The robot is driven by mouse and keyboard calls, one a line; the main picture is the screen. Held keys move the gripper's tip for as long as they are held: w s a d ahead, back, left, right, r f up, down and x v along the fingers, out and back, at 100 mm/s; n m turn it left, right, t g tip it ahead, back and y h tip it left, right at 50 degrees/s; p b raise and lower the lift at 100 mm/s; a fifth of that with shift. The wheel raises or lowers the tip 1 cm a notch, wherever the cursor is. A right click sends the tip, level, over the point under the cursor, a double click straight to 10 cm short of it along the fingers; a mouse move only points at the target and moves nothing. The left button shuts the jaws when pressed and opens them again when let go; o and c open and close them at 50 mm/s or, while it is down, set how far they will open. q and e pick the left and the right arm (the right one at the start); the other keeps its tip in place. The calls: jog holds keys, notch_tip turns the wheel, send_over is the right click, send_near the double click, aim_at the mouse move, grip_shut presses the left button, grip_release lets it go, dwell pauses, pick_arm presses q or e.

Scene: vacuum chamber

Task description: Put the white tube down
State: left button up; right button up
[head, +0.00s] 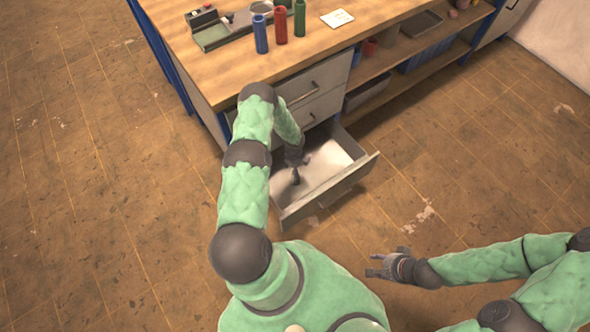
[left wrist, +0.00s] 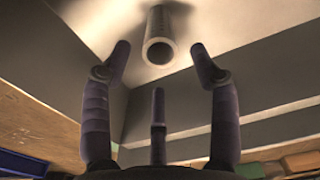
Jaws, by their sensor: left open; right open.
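The white tube (left wrist: 158,28) shows in the left wrist view inside the open drawer (head: 330,190), its open round end facing the camera. I cannot make it out in the head view, where my arm and gripper cover part of the drawer. My left gripper (head: 294,176) reaches down into the drawer. In the left wrist view its fingers (left wrist: 160,55) are spread, with the tube's end between and just beyond the tips, apparently without touching. My right gripper (head: 376,265) is open and empty above the floor, right of my body.
Closed drawers (head: 315,80) sit above the open one. Floor around is clear.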

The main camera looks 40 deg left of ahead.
pick_arm(q)
jog(key=s+d+r+n+h, duration=0.15)
jog(key=d+r+n, duration=0.25)
jog(key=d, duration=0.4)
jog(key=s+d+r+n+h, duration=0.1)
jog(key=s+d+r+n, duration=0.25)
jog(key=d, duration=0.35)
jog(key=s+d+r+n+h, duration=0.2)
jog(key=d+r+n, duration=0.25)
jog(key=d, duration=0.35)
jog(key=s+d+r+n, duration=0.6)
jog(key=s+r+n, duration=0.1)
jog(key=s+n, duration=0.3)
jog(key=shift+s+d+r+n+p, duration=0.25)
jog(key=shift+r+n+p, duration=0.15)
jog(key=shift+n, duration=0.4)
jog(key=shift+y, duration=0.25)
